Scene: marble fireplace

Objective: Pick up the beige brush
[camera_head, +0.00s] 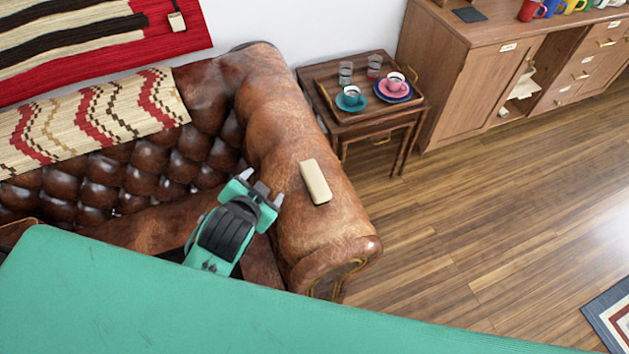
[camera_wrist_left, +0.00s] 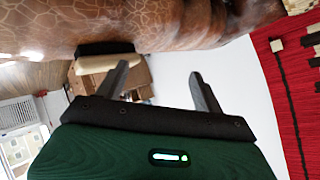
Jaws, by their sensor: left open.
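The beige brush (camera_head: 315,182) lies on top of the brown leather sofa's rolled arm (camera_head: 290,135). In the left wrist view the brush (camera_wrist_left: 94,64) shows left of the fingers, its beige back below and its dark side against the leather, since that picture is upside down. My left gripper (camera_head: 262,186) is open and empty, to the left of the brush and apart from it, beside the inner side of the sofa arm. Its two fingers (camera_wrist_left: 159,72) stand apart in the left wrist view with nothing between them. My right gripper is not in view.
A small wooden table (camera_head: 345,117) with cups on saucers and glasses stands behind the sofa arm. A wooden cabinet (camera_head: 480,75) with mugs is at the upper right. A patterned blanket (camera_head: 85,122) covers the sofa back.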

